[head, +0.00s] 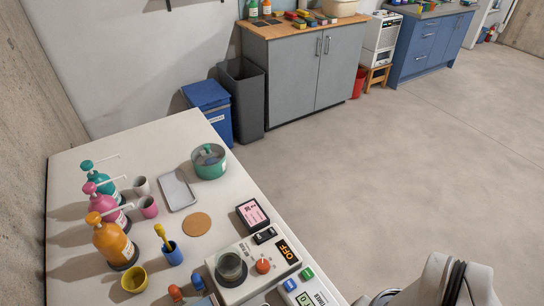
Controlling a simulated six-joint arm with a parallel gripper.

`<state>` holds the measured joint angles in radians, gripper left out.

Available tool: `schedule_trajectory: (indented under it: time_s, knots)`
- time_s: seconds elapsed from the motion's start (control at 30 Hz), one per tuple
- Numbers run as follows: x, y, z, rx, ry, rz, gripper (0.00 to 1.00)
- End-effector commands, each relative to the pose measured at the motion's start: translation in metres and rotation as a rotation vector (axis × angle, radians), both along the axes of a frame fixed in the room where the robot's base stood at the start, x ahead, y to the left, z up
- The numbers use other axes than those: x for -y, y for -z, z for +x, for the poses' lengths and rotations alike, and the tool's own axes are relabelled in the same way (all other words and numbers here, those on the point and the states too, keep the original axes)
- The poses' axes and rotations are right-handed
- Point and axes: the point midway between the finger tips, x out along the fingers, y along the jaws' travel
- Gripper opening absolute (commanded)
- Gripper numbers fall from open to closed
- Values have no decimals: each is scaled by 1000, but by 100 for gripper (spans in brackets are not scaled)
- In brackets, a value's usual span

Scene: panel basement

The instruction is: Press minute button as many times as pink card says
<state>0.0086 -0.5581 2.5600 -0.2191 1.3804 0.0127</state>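The pink card (252,213) sits in a dark holder on the white table, right of the cork disc; its marks are too small to read. A white timer-like device (317,287) is cut off by the bottom edge. It has a green button (307,273) and a blue button (290,285) on top, and part of a greenish display (305,299). I cannot read which button is the minute button. Part of my arm shows at the bottom right, beside the table. My gripper is not in view.
A hotplate-like unit (284,250) marked OFF, with an orange knob, stands behind the timer. Pump bottles (112,243), cups (148,206), a grey tray (178,190) and a green pot (209,162) stand further left and back. The floor right of the table is clear.

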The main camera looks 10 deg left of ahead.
Motion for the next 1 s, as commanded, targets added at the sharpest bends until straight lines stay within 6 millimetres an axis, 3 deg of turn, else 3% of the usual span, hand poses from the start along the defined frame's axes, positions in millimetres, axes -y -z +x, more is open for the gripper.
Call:
schedule_trajectory:
  time_s: [0.03, 0.23, 1.0]
  knots:
    - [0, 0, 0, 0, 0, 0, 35]
    - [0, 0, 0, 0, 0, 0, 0]
    - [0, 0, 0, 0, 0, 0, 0]
